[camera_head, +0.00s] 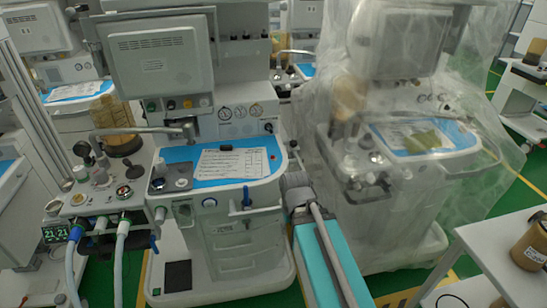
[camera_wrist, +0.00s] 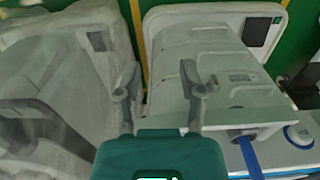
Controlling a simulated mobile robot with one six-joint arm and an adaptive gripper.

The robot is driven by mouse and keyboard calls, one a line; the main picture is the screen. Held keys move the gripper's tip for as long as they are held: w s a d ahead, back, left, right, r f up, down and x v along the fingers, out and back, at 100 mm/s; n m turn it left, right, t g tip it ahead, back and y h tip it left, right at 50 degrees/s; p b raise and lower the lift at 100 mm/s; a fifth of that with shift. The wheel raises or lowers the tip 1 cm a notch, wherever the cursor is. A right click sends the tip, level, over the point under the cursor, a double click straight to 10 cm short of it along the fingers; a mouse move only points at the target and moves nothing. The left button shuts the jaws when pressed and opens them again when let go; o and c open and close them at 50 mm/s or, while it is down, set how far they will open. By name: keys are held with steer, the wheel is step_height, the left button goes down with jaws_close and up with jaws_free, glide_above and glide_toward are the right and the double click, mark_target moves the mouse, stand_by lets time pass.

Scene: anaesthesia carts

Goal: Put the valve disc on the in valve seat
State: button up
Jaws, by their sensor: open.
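My gripper (camera_wrist: 160,70) is open in the wrist view, with nothing between its fingers. It hangs over the front of the middle anaesthesia machine (camera_head: 235,235). In the head view I cannot make out its fingers. The machine's breathing block (camera_head: 95,200), with round fittings, a gauge (camera_head: 124,191) and hoses, is at the left, well away from my arm. I cannot tell which fitting is the in valve seat. I cannot pick out the valve disc in either view.
A paper sheet (camera_head: 231,164) lies on the machine's blue worktop (camera_head: 262,146). A blue handle (camera_head: 246,196) sticks out from its front and shows in the wrist view (camera_wrist: 248,157). A plastic-covered machine (camera_head: 400,190) stands close at right. A white table (camera_head: 490,255) is at far right.

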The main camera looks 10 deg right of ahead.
steer(key=shift+a, duration=0.15)
steer(key=shift+w, duration=0.1)
steer(key=w+r+m+p, duration=0.9)
steer(key=w+r+p, duration=0.1)
steer(key=w, duration=0.4)
steer(key=w+r+m+p, duration=0.8)
steer(key=w+r+p, duration=0.2)
steer(key=w, duration=0.5)
steer(key=shift+r+m+p, duration=0.4)
steer(key=shift+r, duration=0.05)
steer(key=shift+f, duration=0.15)
steer(key=b, duration=0.9)
glide_above(274, 157)
steer(key=f, duration=0.8)
steer(key=shift+w+f, duration=0.2)
steer(key=shift+w, duration=0.05)
